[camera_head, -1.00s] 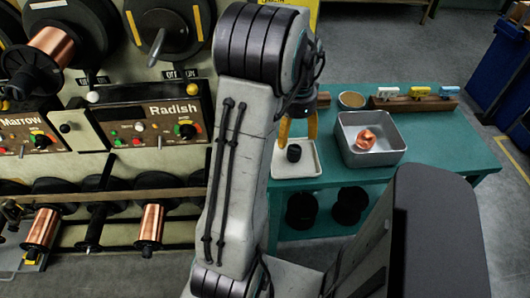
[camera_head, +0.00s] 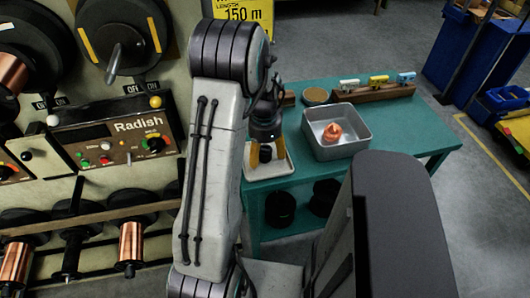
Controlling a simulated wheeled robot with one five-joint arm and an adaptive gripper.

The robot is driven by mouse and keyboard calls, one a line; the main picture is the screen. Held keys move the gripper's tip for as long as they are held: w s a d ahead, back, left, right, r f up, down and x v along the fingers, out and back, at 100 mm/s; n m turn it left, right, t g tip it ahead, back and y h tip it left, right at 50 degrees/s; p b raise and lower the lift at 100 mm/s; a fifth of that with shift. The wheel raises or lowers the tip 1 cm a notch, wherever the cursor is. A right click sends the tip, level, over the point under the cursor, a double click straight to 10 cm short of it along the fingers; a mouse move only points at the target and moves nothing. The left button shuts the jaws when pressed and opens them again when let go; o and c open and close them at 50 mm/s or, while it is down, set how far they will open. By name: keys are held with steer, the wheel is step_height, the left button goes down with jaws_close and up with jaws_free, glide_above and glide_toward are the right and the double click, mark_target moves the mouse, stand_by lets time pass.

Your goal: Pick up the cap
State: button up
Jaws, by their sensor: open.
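The cap (camera_head: 265,154) is a small, dark, round piece at the white tray (camera_head: 288,168) on the near left part of the teal table. My gripper (camera_head: 267,150) is low over the tray with its yellow fingers pointing down. The fingers are open and the cap shows between them, partly hidden. I cannot tell whether either finger touches it.
The teal table (camera_head: 400,135) holds a grey metal bin (camera_head: 355,150) with a copper-coloured piece (camera_head: 332,133), a round tan-topped dish (camera_head: 315,96) and a wooden rack (camera_head: 375,94) with several small blocks. A spool machine (camera_head: 110,140) stands at left.

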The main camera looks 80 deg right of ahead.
mark_target(267, 149)
steer(key=shift+o, duration=0.2)
steer(key=c, duration=1.4)
steer(key=shift+r, duration=0.5)
steer(key=r, duration=0.3)
steer(key=shift+s+d+r, duration=0.2)
steer(key=shift+s+r, duration=0.05)
steer(key=shift+s, duration=0.15)
steer(key=shift+s+d+r, duration=0.7)
steer(key=shift+s+r, duration=0.4)
steer(key=shift+s, duration=0.55)
steer(key=shift+s+d+r, duration=0.75)
steer(key=shift+s+r, duration=0.3)
steer(key=shift+s, duration=0.6)
steer(key=shift+s+d+r, duration=0.7)
steer(key=shift+s+r, duration=0.4)
steer(key=shift+s, duration=0.55)
